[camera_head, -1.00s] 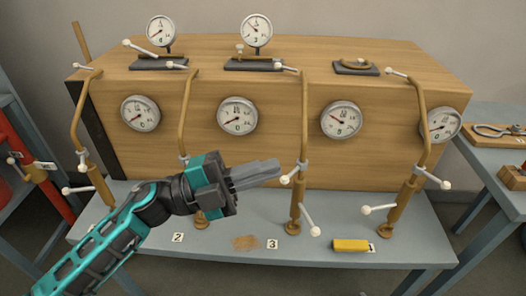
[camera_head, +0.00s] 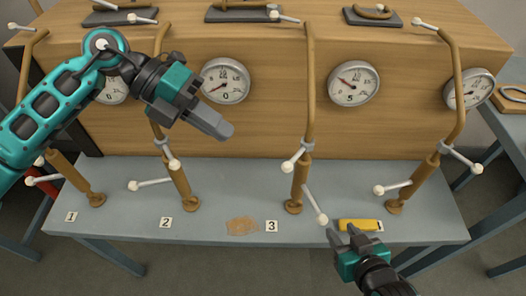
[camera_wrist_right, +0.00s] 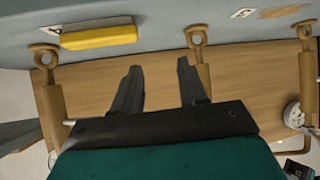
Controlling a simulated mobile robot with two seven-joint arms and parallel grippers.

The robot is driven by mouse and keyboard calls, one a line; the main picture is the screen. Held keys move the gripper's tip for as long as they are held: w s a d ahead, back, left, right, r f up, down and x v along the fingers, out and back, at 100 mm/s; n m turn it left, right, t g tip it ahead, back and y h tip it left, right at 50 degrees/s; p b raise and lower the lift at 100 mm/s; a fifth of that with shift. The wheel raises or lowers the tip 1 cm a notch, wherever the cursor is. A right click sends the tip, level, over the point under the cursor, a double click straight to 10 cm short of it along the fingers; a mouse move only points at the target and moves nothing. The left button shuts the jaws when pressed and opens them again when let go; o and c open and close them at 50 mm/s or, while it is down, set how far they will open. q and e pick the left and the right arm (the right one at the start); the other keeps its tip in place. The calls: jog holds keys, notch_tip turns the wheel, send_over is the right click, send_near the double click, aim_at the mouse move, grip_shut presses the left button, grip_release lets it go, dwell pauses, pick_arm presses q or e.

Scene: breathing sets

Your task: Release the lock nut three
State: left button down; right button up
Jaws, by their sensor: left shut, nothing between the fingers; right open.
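Stand three is the brown post (camera_head: 299,182) by the label 3 (camera_head: 271,226). A grey collar (camera_head: 305,158) with a white-tipped lever sits at its joint, and a second lever (camera_head: 315,204) slants down to the right lower on the post. Which one is the lock nut I cannot tell. My right gripper (camera_head: 344,236) is open and empty, right of and below the second lever, by the yellow block (camera_head: 357,225). In the right wrist view my right gripper (camera_wrist_right: 160,67) points toward the bench, with post three (camera_wrist_right: 198,65) right of its fingers. My left gripper (camera_head: 228,132) is shut and empty, left of post three.
Several similar posts stand along the grey bench (camera_head: 120,205), including post two (camera_head: 180,184) and post four (camera_head: 420,180). Gauges (camera_head: 353,83) line the wooden box (camera_head: 265,140) behind. A tan patch (camera_head: 240,226) lies left of label 3.

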aim_at(287, 167)
pick_arm(q)
jog(key=shift+d, duration=0.1)
jog(key=x, duration=1)
